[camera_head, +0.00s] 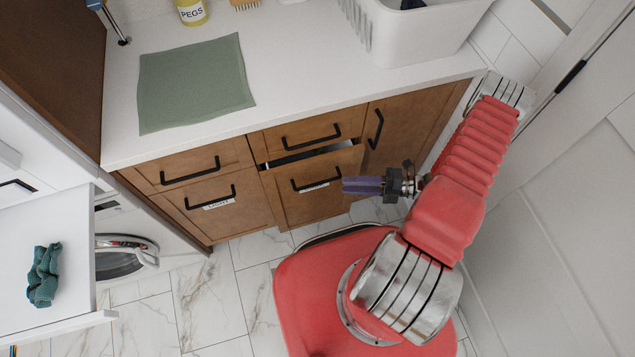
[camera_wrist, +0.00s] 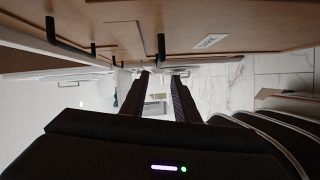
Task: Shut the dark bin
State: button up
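The dark bin (camera_head: 318,206) is the wooden lower front in the middle of the cabinet, with a black bar handle and a small white label too small to read. Its top edge leans out, leaving a dark gap below the drawer above it, so it stands slightly open. My gripper (camera_head: 345,186) is at the right of that front, fingers pointing left across it, near its handle. In the wrist view my gripper's two dark fingers (camera_wrist: 158,78) are apart with nothing between them. I cannot tell whether they touch the front.
The light bin (camera_head: 232,205) is left of it, looking shut. A white counter (camera_head: 300,70) with a green cloth (camera_head: 193,82) and white basket (camera_head: 420,35) is above. An open washer door (camera_head: 125,256) and pulled-out white drawer (camera_head: 40,220) are at left. A wall is close right.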

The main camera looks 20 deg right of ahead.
aim_at(315, 184)
jog(key=x, duration=1.2)
jog(key=shift+c, duration=0.5)
jog(key=shift+f, duration=0.1)
grip_shut()
